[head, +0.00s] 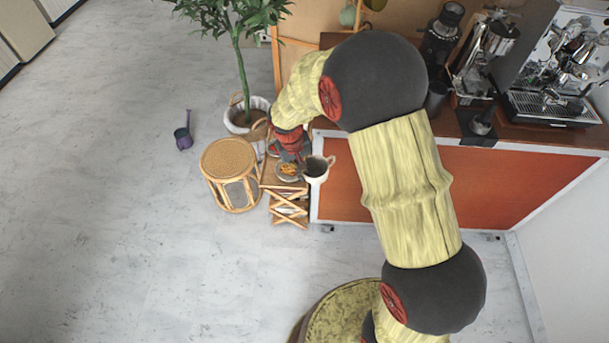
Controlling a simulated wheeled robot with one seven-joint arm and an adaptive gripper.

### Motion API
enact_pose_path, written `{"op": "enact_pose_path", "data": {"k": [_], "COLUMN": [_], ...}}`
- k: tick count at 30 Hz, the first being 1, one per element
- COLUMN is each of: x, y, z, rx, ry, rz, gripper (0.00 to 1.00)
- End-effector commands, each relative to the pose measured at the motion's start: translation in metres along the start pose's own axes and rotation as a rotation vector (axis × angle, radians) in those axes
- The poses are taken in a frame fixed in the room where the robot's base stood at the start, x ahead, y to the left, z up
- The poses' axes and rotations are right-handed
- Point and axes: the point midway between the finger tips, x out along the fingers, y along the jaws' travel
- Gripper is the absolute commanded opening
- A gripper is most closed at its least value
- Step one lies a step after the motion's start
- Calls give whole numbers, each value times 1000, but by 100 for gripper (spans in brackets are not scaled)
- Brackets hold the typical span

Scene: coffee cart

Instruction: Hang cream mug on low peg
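The cream mug (316,175) shows in the head view with its dark inside facing up. It overlaps the left end of the counter's orange front, just right of a small rattan stand. My gripper (294,156) is dark and red, at the mug's upper left. The fingertips look close to the mug, but I cannot tell whether they touch or grip it. A green mug (348,15) hangs on the wooden board (301,17) at the top. I cannot make out the low peg; my arm covers part of the board.
The rattan stand (289,206) holds a dish of food (288,170). A round rattan stool (229,160) and a potted plant (238,75) stand to the left. A coffee machine (552,104) and grinders are on the counter (547,136). The floor at left is mostly clear.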

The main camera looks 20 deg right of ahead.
Motion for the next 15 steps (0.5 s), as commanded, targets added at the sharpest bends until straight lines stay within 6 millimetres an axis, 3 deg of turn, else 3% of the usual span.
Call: {"op": "enact_pose_path", "data": {"k": [8, 15], "x": [7, -1], "y": [-8, -8], "z": [-9, -32], "rx": [-81, -329], "ry": [63, 186], "rz": [130, 244], "gripper": [0, 0]}}
